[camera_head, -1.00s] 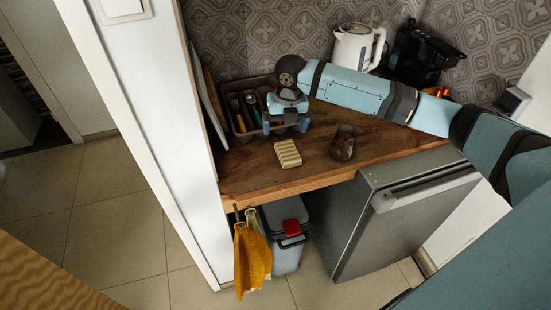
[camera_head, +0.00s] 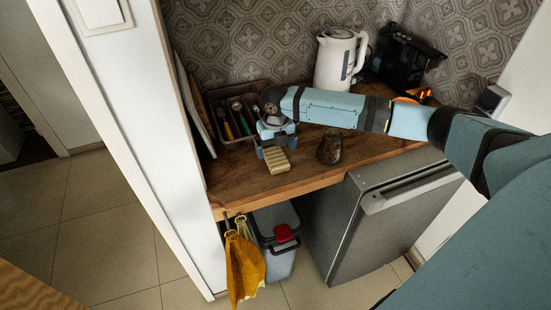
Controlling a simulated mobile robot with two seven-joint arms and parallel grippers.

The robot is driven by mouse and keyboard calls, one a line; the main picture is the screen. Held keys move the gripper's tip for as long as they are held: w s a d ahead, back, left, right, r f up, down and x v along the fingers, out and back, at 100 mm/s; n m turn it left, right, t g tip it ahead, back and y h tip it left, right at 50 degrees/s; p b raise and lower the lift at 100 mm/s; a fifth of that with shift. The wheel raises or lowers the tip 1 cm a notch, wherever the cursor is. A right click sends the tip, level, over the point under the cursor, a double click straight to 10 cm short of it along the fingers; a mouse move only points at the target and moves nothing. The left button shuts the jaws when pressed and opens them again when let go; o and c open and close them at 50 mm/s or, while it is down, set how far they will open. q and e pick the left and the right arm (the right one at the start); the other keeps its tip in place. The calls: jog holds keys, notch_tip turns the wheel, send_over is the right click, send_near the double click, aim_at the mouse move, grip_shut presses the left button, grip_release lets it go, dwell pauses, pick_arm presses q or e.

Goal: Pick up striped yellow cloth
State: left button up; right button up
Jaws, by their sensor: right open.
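The striped yellow cloth (camera_head: 278,163), a small folded block with yellow and white stripes, lies on the wooden counter (camera_head: 235,182) near its front edge. My right gripper (camera_head: 276,149) is open just above and behind it, fingers spread to the left and right and pointing down. The gripper partly hides the cloth's far end. I cannot tell whether a finger touches it. My left gripper is out of view.
A dark cutlery tray (camera_head: 232,137) stands behind the gripper. A dark brown jar (camera_head: 330,148) stands to the right of the cloth. A white kettle (camera_head: 336,62) and a black machine (camera_head: 405,60) are at the back. Orange cloths (camera_head: 243,267) hang below the counter edge.

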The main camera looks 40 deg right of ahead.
aim_at(276, 156)
notch_tip(276, 156, down, 4)
jog(key=shift+r, duration=0.1)
jog(key=c, duration=1)
notch_tip(276, 156, up, 20)
jog(key=shift+o, duration=0.3)
